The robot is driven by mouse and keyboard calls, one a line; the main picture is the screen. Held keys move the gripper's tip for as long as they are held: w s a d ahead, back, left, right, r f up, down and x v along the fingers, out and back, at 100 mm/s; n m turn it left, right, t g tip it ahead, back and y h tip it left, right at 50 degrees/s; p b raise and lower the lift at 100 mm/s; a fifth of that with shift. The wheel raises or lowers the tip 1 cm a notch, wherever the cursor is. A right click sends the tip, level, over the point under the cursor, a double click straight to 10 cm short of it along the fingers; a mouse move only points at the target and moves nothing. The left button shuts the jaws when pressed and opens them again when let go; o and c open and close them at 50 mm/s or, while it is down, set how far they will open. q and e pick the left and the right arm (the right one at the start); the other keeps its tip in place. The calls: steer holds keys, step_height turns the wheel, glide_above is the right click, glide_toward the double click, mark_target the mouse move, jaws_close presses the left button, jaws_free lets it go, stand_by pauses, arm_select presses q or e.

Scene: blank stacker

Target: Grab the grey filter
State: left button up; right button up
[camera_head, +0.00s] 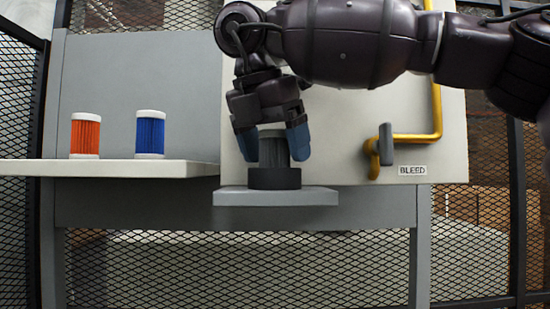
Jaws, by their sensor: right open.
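The grey filter (273,151) stands upright in a dark round base (274,178) on a small grey shelf (230,196). My left gripper is not in view.
An orange filter (86,135) and a blue filter (150,134) stand on a white shelf (120,169) at left. Mesh fencing surrounds the bench.

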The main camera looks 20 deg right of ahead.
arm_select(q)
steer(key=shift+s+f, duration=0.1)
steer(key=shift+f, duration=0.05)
arm_select(e)
steer(key=shift+c, duration=0.7)
steer(key=c, duration=0.9)
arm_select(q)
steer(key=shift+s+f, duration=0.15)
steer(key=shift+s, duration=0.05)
